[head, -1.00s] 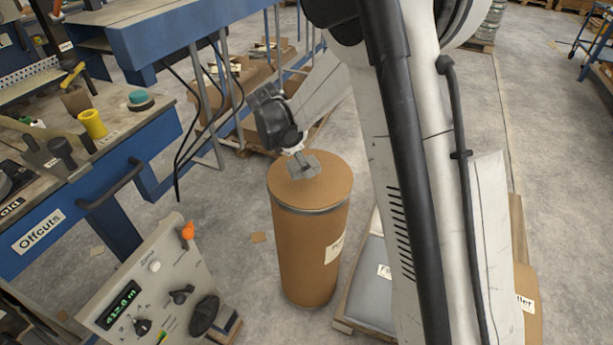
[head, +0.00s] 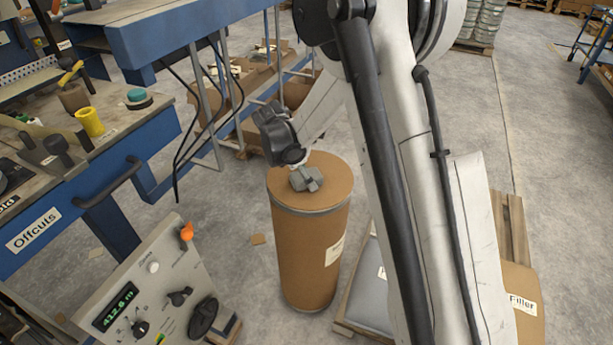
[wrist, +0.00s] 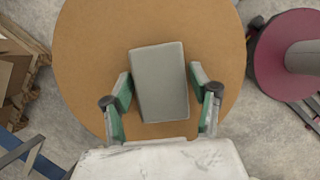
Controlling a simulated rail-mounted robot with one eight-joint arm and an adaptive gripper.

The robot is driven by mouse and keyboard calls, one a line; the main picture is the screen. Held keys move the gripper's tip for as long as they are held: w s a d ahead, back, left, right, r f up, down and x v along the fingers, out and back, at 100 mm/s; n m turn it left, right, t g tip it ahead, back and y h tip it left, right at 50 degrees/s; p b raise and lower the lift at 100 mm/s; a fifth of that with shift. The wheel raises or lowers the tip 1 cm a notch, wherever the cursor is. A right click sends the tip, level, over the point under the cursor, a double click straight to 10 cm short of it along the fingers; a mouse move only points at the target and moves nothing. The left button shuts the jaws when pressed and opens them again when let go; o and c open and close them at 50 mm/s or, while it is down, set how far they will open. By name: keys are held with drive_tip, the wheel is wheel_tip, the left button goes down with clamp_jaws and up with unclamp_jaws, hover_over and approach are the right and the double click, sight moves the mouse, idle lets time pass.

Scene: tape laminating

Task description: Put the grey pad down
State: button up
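The grey pad (wrist: 160,82) is a flat, dull grey block seen over the round brown top of a drum (wrist: 215,45) in the wrist view. The pad is slightly turned relative to my fingers. In the head view the pad (head: 308,179) is at the drum's lid (head: 335,178), below my gripper (head: 299,168). I cannot tell whether its underside touches the lid.
A control box (head: 150,285) with knobs stands at the lower left. A blue workbench (head: 150,150) marked Offcuts is at the left. Grey bags (head: 370,290) on a pallet are right of the drum.

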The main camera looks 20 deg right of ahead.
drive_tip(key=shift+o, duration=0.6)
drive_tip(key=shift+r, duration=0.1)
drive_tip(key=shift+r, duration=0.15)
drive_tip(key=p+v, duration=0.2)
drive_tip(key=v, duration=1)
drive_tip(key=s+d+r+m+t+y, duration=0.1)
drive_tip(key=s+d+r+m, duration=0.1)
drive_tip(key=s+r+m, duration=0.4)
drive_tip(key=s+d+r+m+t+y, duration=0.1)
drive_tip(key=s+r+m+t, duration=0.2)
drive_tip(key=s+m, duration=0.3)
drive_tip(key=s+d+r+m+t+y, duration=0.1)
drive_tip(key=s+m, duration=0.6)
drive_tip(key=s, duration=1)
wheel_tip(320, 180, up, 2)
drive_tip(key=shift+s+d+r+t+y, duration=0.25)
drive_tip(key=shift+s+d+t+y, duration=0.1)
drive_tip(key=shift+t+y, duration=0.5)
